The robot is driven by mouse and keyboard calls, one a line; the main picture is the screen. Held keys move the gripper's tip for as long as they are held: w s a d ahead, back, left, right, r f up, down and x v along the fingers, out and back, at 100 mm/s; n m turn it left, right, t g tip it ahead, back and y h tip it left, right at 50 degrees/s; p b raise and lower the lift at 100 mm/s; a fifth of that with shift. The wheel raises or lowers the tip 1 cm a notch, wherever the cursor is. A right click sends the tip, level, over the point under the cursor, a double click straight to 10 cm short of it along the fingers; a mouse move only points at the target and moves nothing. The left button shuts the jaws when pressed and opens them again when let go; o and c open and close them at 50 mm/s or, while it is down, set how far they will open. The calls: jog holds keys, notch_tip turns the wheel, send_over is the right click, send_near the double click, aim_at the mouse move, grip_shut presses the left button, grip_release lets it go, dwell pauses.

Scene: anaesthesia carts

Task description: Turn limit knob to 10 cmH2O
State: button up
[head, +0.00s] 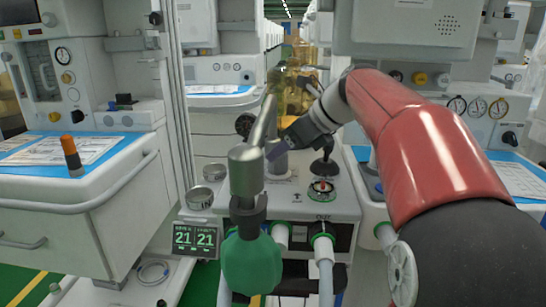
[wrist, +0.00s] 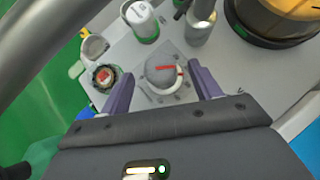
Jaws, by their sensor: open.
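The limit knob (wrist: 160,72) is a round grey knob with a red mark on its top, on a pale panel in the wrist view. Its red mark points to the right in that view. A pale ring or scale shows around its base, but its figures are too small to read. My gripper (wrist: 163,80) is open, with one purple finger on each side of the knob, and gaps seem to show between fingers and knob. In the head view my gripper (head: 283,148) reaches down over the cart top behind a metal post, and the knob is largely hidden there.
A metal post with a green bag (head: 251,264) stands close in front of my gripper. A black-topped lever (head: 323,166) and a green-ringed red part (head: 322,190) are to its right. Hoses and a display reading 21 and 21 (head: 195,239) are below. An amber canister (wrist: 287,18) is near in the wrist view.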

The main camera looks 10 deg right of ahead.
jog(key=shift+x, duration=2.4)
jog(key=shift+c, duration=0.3)
jog(key=c, duration=0.9)
jog(key=shift+r+n, duration=0.1)
jog(key=shift+n, duration=0.2)
jog(key=shift+n+g+y+p, duration=0.4)
jog(key=shift+n+g+y, duration=0.1)
jog(key=shift+n, duration=0.1)
jog(key=n+g+y, duration=0.1)
jog(key=n, duration=0.1)
jog(key=shift+s+n+g, duration=0.1)
jog(key=shift+n+g, duration=0.2)
jog(key=n+g, duration=0.1)
jog(key=n, duration=0.1)
jog(key=n+g+y, duration=0.1)
jog(key=n+g, duration=0.1)
jog(key=shift+s+a+n+g, duration=0.1)
jog(key=shift+s+n+g, duration=0.1)
jog(key=shift+n+g, duration=0.15)
jog(key=shift+n, duration=0.25)
